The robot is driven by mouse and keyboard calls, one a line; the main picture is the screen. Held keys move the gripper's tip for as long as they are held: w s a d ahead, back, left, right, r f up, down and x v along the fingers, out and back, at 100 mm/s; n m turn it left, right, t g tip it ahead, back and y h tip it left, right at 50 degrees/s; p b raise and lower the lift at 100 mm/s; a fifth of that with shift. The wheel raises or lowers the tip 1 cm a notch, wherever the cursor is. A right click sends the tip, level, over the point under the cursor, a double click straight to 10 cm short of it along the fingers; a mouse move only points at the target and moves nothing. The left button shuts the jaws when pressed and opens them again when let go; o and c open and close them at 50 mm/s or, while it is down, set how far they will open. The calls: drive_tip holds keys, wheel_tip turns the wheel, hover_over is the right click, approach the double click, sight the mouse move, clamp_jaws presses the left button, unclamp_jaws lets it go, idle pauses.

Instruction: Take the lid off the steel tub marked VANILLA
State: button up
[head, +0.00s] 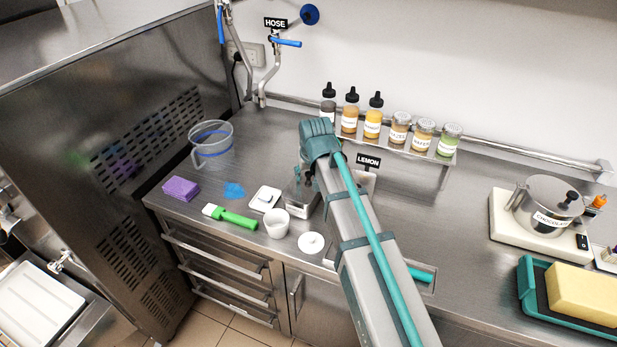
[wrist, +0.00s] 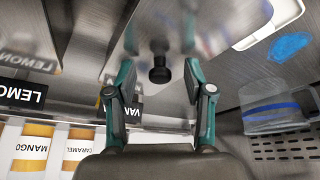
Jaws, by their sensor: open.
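My gripper (wrist: 160,66) is open in the wrist view, with its two teal fingers apart. A black knob (wrist: 160,73) shows between the fingertips, with a gap on each side; I cannot tell whether it is level with them in depth. Shiny steel lies around the knob, but the lid's edge is unclear. A dark sign (wrist: 130,109) reading "VAN" is partly covered by the left finger.
A LEMON sign (head: 368,161) stands right of my arm, below a shelf of bottles (head: 372,122). A clear jug (head: 211,145), purple sponge (head: 180,188), green-handled tool (head: 236,218) and white cup (head: 277,223) are left. A CHOCOLATE pot (head: 547,205) stands right. Counter between arm and pot is mostly clear.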

drive_tip(key=shift+f, duration=0.15)
clamp_jaws()
idle(0.4)
